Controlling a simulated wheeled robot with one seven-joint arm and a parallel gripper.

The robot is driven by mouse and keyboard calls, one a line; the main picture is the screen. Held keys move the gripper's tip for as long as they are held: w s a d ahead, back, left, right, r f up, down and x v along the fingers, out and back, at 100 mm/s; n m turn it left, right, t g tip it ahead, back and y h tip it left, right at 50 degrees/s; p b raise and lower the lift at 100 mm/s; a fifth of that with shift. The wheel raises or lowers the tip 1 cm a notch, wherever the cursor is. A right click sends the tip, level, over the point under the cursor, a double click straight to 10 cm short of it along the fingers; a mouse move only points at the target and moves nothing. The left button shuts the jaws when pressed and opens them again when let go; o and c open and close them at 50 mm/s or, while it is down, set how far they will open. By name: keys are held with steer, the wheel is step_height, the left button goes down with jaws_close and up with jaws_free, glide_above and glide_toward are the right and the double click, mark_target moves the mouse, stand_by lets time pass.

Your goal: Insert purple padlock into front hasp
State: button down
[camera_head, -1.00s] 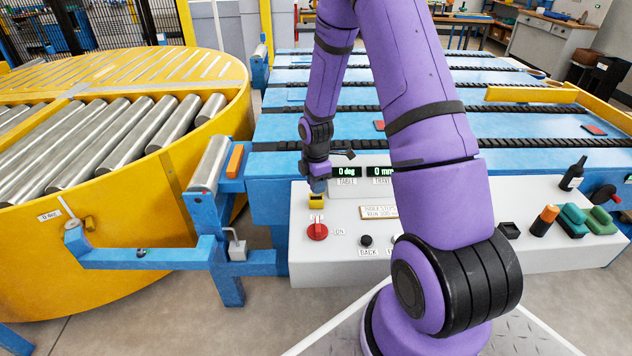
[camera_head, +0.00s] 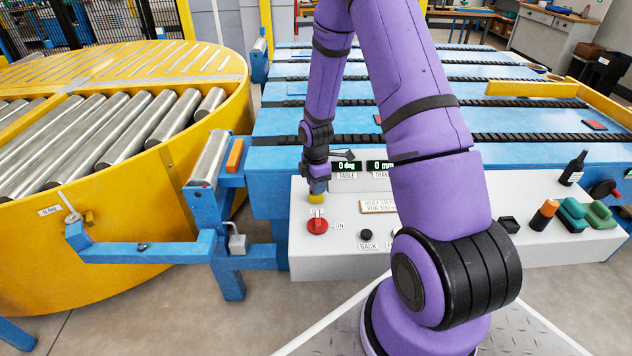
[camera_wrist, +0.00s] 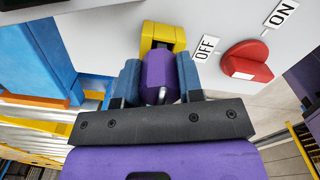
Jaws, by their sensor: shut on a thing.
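The purple padlock (camera_wrist: 158,72) is between the two blue fingers of my gripper (camera_wrist: 160,80) in the wrist view. The gripper is shut on it. A small grey metal piece shows at the padlock's near end. The yellow hasp (camera_wrist: 163,36) is on the light panel, just beyond the padlock. The padlock's far end meets or overlaps the hasp; whether it is inside cannot be told. In the head view my gripper (camera_head: 318,185) is just above the yellow hasp (camera_head: 316,198), and the padlock is not clearly visible there.
A red OFF/ON knob (camera_head: 317,226) is close in front of the hasp and shows at right in the wrist view (camera_wrist: 247,62). A black BACK button (camera_head: 366,234) is to its right. The blue frame (camera_head: 205,205) and yellow turntable (camera_head: 110,225) are at left.

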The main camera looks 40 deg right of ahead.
steer(key=shift+f, duration=0.25)
steer(key=c, duration=0.7)
jaws_free()
step_height(320, 180, up, 11)
steer(key=shift+f, duration=0.15)
